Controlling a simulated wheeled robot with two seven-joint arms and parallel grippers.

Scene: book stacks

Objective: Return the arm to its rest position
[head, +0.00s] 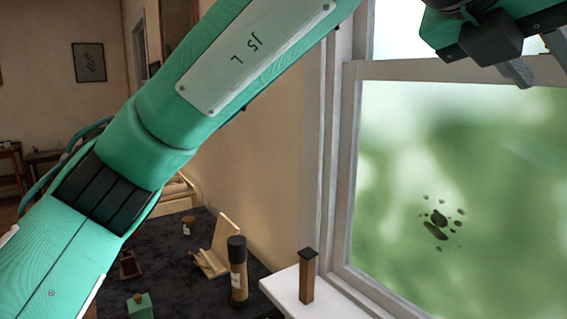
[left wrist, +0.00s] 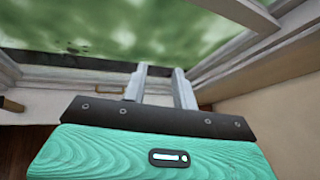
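My left arm, green with a "J5 L" plate, crosses the head view from the lower left to the top. My left gripper (head: 542,72) is at the upper right, raised in front of the window (head: 440,150). In the left wrist view, the two fingers of this gripper (left wrist: 160,72) stand apart with nothing between them. The window glass also shows beyond them in the left wrist view (left wrist: 90,35). My right gripper is in neither view.
A dark smudge (head: 436,225) marks the glass. A brown block (head: 307,277) stands on the white sill (head: 287,288). A framed picture (head: 89,62) hangs behind.

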